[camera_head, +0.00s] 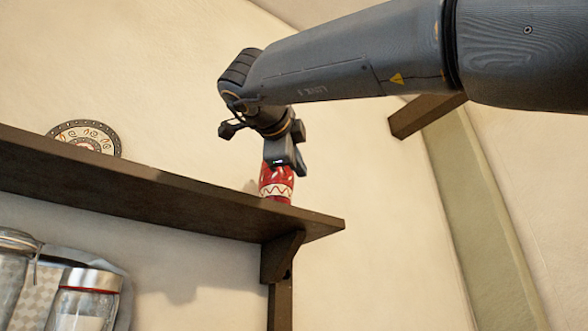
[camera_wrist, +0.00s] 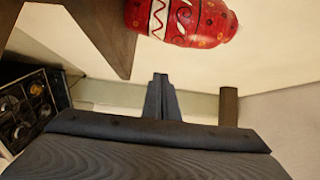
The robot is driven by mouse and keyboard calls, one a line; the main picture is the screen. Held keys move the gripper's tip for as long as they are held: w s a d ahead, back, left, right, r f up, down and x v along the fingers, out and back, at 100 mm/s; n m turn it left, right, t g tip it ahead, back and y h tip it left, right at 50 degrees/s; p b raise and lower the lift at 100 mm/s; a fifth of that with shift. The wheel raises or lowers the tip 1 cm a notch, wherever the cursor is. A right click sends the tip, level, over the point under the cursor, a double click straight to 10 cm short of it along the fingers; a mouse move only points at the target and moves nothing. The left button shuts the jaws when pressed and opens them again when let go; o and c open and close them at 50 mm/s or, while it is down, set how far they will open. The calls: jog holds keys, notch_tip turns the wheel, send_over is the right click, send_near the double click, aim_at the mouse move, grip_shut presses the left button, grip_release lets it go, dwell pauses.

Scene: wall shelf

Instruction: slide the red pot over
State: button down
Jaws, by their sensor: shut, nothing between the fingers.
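The red pot (camera_head: 276,188), with a white zigzag band, stands on the dark wooden wall shelf (camera_head: 180,200) near its right end. My gripper (camera_head: 298,167) is at the pot's upper right in the head view and hides the pot's top. In the wrist view the pot (camera_wrist: 185,18) shows at the top, cut off by the frame edge, with the shelf (camera_wrist: 95,30) to its left. My gripper's fingers (camera_wrist: 161,84) are together and empty there, with a gap in the picture between them and the pot. I cannot tell whether they touch it.
A patterned plate (camera_head: 88,136) stands at the shelf's left. The shelf between plate and pot is clear. A bracket (camera_head: 279,258) supports the shelf's right end. Glass jars (camera_head: 85,300) stand below at the left. A wooden beam (camera_head: 425,115) juts out at the upper right.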

aim_at(291, 181)
jog(key=w+p, duration=0.1)
jog(key=w, duration=0.1)
jog(key=w+p, duration=0.1)
jog(key=w, duration=0.1)
jog(key=w+a+p, duration=0.1)
jog(key=w, duration=0.1)
jog(key=shift+w, duration=0.35)
jog(key=shift+w+a+p, duration=0.35)
jog(key=shift+s, duration=0.1)
